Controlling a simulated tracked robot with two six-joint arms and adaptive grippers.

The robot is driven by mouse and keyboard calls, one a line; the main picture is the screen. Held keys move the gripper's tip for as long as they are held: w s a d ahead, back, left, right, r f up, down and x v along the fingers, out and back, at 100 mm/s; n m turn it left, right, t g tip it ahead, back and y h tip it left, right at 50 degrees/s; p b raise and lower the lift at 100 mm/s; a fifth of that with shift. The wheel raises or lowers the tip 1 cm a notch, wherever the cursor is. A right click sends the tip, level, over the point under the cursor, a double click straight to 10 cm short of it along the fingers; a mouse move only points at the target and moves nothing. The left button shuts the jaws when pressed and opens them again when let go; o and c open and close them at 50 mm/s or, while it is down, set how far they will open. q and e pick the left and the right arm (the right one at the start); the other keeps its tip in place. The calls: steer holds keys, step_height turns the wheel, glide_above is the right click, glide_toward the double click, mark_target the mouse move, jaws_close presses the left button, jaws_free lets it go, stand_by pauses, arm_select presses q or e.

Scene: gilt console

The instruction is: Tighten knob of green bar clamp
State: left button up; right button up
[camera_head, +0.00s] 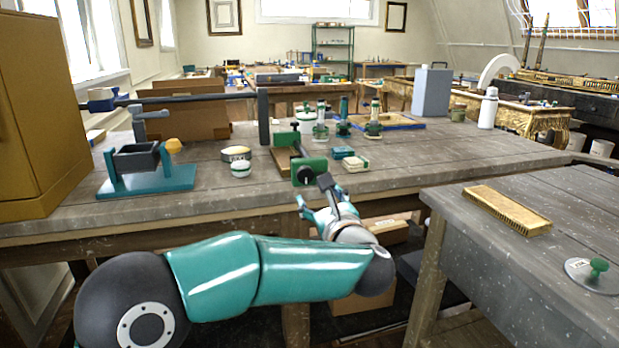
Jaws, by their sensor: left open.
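The green bar clamp (311,163) lies at the front edge of the grey wooden workbench, over a brown board (283,160). Its near green head faces me, with a dark round part on it. A dark rod-like piece stands just right of and below that head; I cannot tell whether it is the clamp's knob or part of my gripper. My left gripper (315,195) is open just below and in front of the clamp head, at the bench edge. I cannot tell whether it touches the clamp. My right gripper is not in view.
An ochre cabinet (38,110) stands at left. A nearer table (500,265) at right holds a gold brush-like block (507,210) and a green-knobbed disc (594,276).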

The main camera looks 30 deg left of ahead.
mark_target(306, 177)
arm_select(q)
steer(key=p+x, duration=0.1)
steer(key=x, duration=1)
steer(key=shift+w+a+p, duration=0.3)
